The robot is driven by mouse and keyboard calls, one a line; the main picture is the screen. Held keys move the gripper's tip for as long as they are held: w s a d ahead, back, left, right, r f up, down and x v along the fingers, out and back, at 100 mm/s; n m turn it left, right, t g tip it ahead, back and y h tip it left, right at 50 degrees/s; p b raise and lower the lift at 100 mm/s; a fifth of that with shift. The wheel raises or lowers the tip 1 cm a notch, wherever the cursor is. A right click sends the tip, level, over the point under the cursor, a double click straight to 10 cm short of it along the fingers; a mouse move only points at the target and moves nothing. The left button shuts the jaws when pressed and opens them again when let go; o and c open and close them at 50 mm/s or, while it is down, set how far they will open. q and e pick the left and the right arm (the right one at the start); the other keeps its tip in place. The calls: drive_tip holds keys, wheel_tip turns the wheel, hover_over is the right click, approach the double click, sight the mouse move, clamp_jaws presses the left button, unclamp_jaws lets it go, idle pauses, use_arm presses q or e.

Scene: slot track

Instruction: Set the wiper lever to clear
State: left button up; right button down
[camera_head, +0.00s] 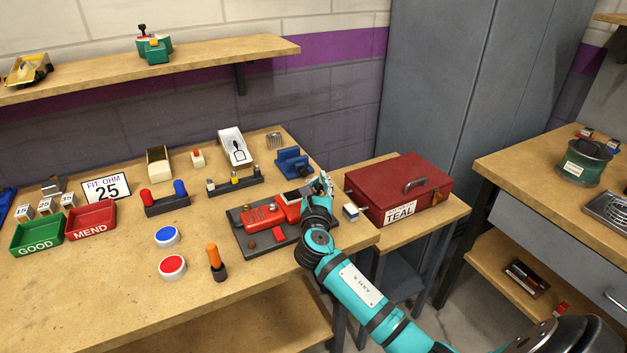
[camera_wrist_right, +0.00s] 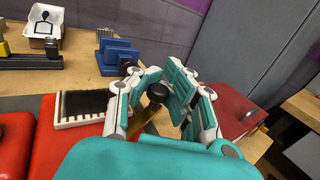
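The wiper lever shows in the right wrist view as a brass-coloured arm (camera_wrist_right: 149,124) with a round black knob (camera_wrist_right: 158,92). It is by the right end of the red unit (camera_wrist_right: 47,140), beside a black brush-like strip in a pale frame (camera_wrist_right: 85,106). The red unit (camera_head: 263,215) lies on a dark base plate in the head view, where my right gripper (camera_head: 325,183) covers its right end and the lever. My right gripper (camera_wrist_right: 165,82) has its fingers either side of the knob; whether they grip it is unclear. No position marking is readable. My left gripper is not in view.
A blue block (camera_head: 291,161) and a black rack (camera_head: 235,184) stand behind the unit. A red toolbox (camera_head: 399,187) marked TEAL stands to the right. A small white-and-blue block (camera_head: 351,212) is close to my right gripper. An orange-handled tool (camera_head: 214,258) stands at front left.

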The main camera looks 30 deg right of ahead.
drive_tip(key=m+g+h, duration=0.1)
drive_tip(key=s+m+g+h, duration=0.1)
drive_tip(key=m+g+h+p, duration=0.1)
drive_tip(key=shift+s+a+f+g, duration=0.15)
drive_tip(key=shift+s+f+g, duration=0.1)
drive_tip(key=shift+g, duration=0.05)
drive_tip(key=shift+s+m+g+h+p, duration=0.2)
drive_tip(key=shift+s+m+g+h, duration=0.15)
drive_tip(key=shift+m+g+h, duration=0.5)
drive_tip(key=shift+s+m+g+h+p, duration=0.15)
drive_tip(key=shift+s+m+g+h, duration=0.25)
drive_tip(key=shift+m+g, duration=0.45)
drive_tip(key=shift+g, duration=0.3)
drive_tip(key=c, duration=1.2)
unclamp_jaws()
drive_tip(key=shift+w+a+r+h, duration=0.15)
drive_tip(key=shift+w+a+h, duration=0.05)
drive_tip(key=shift+a+h, duration=0.05)
drive_tip(key=shift+s+d, duration=0.15)
drive_tip(key=shift+d, duration=0.15)
drive_tip(key=v, duration=1.2)
